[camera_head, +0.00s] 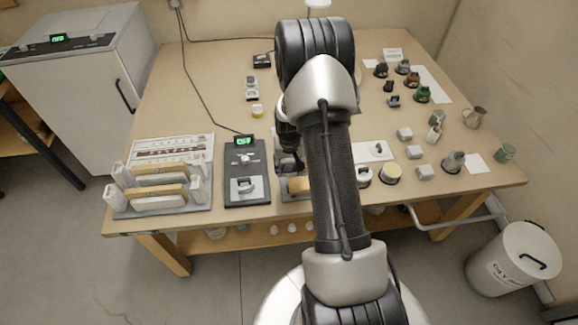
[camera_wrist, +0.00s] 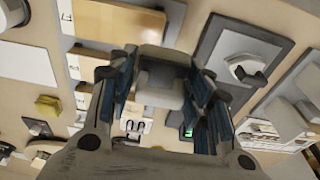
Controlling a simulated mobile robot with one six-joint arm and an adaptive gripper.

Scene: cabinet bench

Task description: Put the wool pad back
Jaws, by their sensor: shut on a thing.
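My gripper (camera_wrist: 162,95) is shut on a pale grey block with rounded edges (camera_wrist: 160,84), which I take to be the wool pad. The block sits between the two blue-lined fingers in the wrist view, and its underside is hidden. In the head view my gripper (camera_head: 288,152) is over the front middle of the bench, just right of a black device with a green display (camera_head: 244,150); my arm hides most of it, and the held block cannot be made out there. A wooden block (camera_head: 298,186) lies close by, and wooden boards (camera_wrist: 118,22) show beyond the fingers in the wrist view.
A rack with wood-topped pale blocks (camera_head: 160,200) stands at the front left of the bench (camera_head: 215,75). Small pale blocks (camera_head: 404,134), a yellow-topped round pot (camera_head: 391,172) and several dark-topped items crowd the right. The back left of the bench is mostly clear, crossed by a cable.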

